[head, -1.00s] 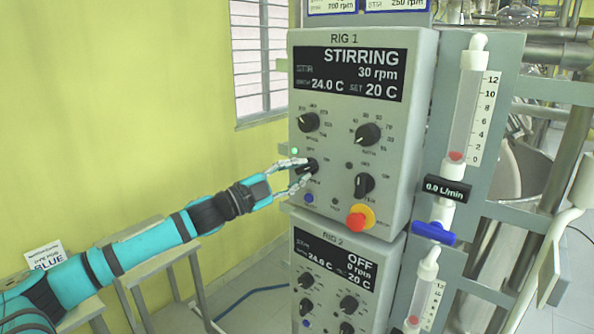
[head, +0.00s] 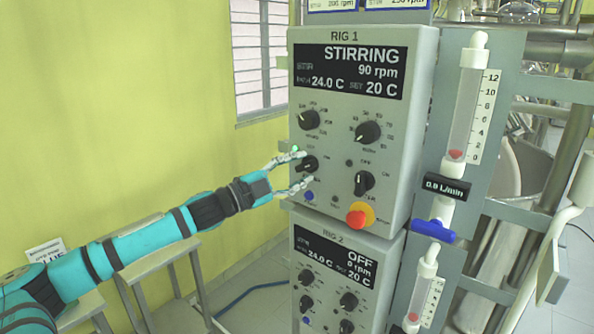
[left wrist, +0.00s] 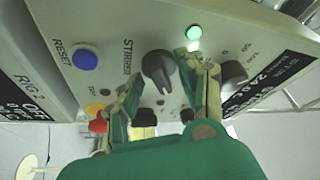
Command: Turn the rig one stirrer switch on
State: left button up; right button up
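The rig one control box (head: 420,130) is on the wall frame, and its display (head: 350,73) reads STIRRING, 90 rpm, 24.0 C, set 20 C. The black stirrer switch knob (head: 307,164) is at the lower left of its panel. In the left wrist view the knob (left wrist: 158,70) sits by the STIRRER label, with a lit green lamp (left wrist: 194,32) beyond it. My left gripper (head: 298,171) is open, its fingers spread either side of the knob, apparently clear of it. The right gripper is not in view.
A red emergency button (head: 357,217) on a yellow base and a blue reset button (left wrist: 84,59) are near the switch. The rig two box (head: 380,262) hangs below and reads OFF. A flow meter (head: 466,105) stands to the right; a stool (head: 165,262) is below my arm.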

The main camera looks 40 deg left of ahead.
pick_arm(q)
jog(key=shift+s, duration=0.1)
jog(key=shift+v, duration=0.9)
jog(key=v, duration=1)
jog(key=shift+a, duration=0.1)
